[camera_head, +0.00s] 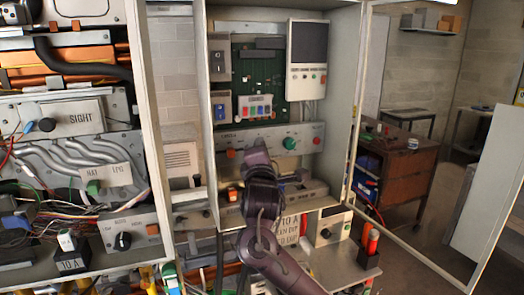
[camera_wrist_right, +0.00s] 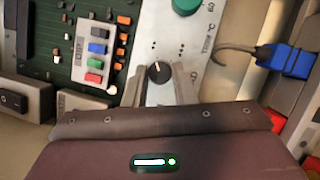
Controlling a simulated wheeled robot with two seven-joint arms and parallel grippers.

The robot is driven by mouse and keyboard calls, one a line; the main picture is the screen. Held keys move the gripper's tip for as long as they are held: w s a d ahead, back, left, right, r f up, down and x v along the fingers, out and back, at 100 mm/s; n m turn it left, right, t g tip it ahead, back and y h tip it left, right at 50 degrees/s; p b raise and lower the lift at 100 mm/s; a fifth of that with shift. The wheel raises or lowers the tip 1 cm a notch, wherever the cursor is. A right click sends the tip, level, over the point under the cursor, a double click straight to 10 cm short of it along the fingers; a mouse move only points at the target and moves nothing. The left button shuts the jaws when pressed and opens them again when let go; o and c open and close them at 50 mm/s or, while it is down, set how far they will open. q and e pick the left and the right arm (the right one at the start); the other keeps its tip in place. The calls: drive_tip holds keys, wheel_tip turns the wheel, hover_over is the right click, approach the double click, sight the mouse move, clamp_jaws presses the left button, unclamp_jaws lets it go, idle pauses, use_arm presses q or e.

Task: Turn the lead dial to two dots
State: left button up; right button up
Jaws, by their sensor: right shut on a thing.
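In the right wrist view, a small black dial (camera_wrist_right: 159,71) with a white pointer line sits on a light panel (camera_wrist_right: 155,30). Small dot marks are printed around it; I cannot tell the exact setting. My right gripper (camera_wrist_right: 161,80) is shut on this dial, one finger on each side. In the head view my right arm (camera_head: 260,205) reaches up to the cabinet's panel strip, and its wrist hides the fingers and the dial.
A green knob (camera_head: 289,143) is right of my wrist and an orange one (camera_head: 231,153) left of it. A circuit board (camera_head: 258,80) and white meter box (camera_head: 306,60) are above. An open cabinet door (camera_head: 490,190) stands at right.

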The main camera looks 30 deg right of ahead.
drive_tip(key=o, duration=1)
drive_tip(key=b+v, duration=0.2)
drive_tip(key=v, duration=0.5)
drive_tip(key=shift+s+a, duration=0.2)
drive_tip(key=shift+s, duration=0.1)
drive_tip(key=shift+f, duration=0.1)
